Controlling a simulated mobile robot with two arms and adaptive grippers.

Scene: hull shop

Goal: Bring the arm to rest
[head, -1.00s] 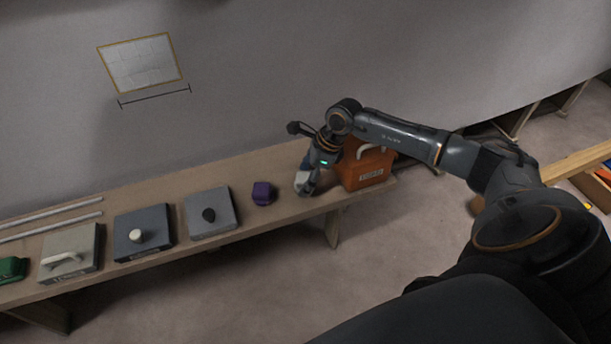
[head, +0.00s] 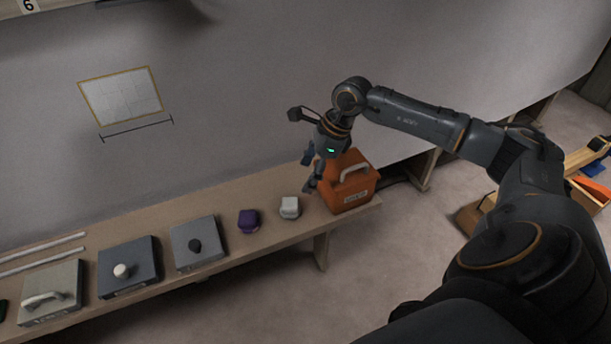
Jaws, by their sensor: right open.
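My right arm reaches in from the right over the bench (head: 225,258). Its right gripper (head: 311,188) points down and is open, with nothing seen between its fingers. It hangs in front of the left edge of the orange box (head: 352,197), and I cannot tell if it touches the box. A small white block (head: 289,207) sits on the bench just left of and below the fingers, apart from them. My left gripper does not show.
Left along the bench are a purple block (head: 248,221), several boxes with knobs or handles, such as the grey box with a black knob (head: 193,232), and pale rods (head: 40,248). A framed sheet (head: 121,96) hangs on the wall. A wooden tray (head: 588,187) stands at right.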

